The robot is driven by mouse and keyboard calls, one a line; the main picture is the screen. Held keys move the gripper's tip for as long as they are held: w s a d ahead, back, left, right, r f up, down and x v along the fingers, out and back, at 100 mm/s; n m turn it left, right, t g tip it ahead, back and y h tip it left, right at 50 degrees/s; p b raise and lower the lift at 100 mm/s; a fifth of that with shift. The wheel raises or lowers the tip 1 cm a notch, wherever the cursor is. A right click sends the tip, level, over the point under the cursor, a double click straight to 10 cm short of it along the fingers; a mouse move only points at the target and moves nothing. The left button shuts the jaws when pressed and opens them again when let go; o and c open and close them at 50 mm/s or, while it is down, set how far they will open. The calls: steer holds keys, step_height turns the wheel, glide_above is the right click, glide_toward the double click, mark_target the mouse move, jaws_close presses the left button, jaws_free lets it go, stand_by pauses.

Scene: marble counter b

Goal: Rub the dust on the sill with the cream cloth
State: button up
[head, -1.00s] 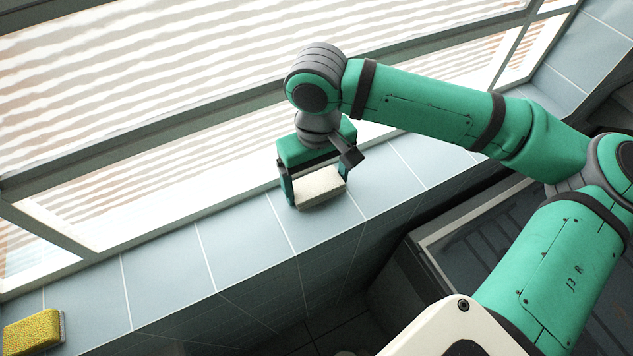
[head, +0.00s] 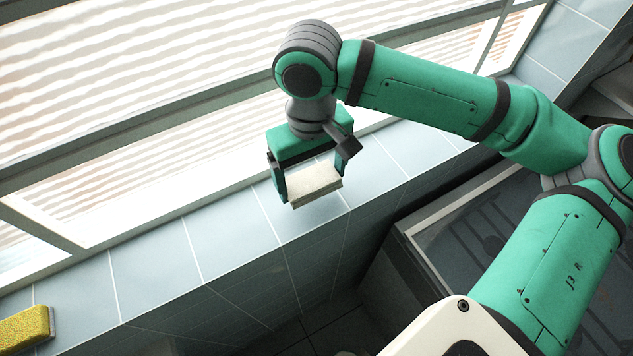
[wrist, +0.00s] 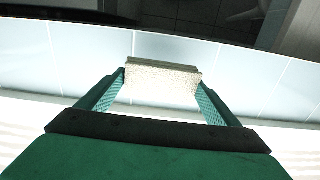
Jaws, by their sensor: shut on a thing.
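The cream cloth (head: 315,183) is a thick folded pad held between the two fingers of my gripper (head: 312,180). The gripper is shut on it and points down over the tiled sill (head: 235,228), near the sill's front edge. The cloth looks slightly above the tiles, but the exact gap is hard to tell. In the wrist view the cloth (wrist: 165,82) sits between the green fingers of my gripper (wrist: 163,88), over pale blue tiles. I cannot make out the dust on the sill in either view.
A yellow sponge (head: 24,327) lies on the sill at the lower left. A window with slatted blinds (head: 130,90) runs behind the sill. The sill drops off at its front edge to a dark tiled wall. The tiles between sponge and gripper look clear.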

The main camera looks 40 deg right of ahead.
mark_target(310, 180)
steer(key=r, duration=0.3)
steer(key=shift+w+a+r, duration=0.1)
steer(key=shift+w+a, duration=0.1)
steer(key=shift+w, duration=0.05)
steer(key=shift+s+d+r, duration=0.15)
steer(key=shift+s+r, duration=0.1)
steer(key=shift+r, duration=0.35)
steer(key=shift+w, duration=0.1)
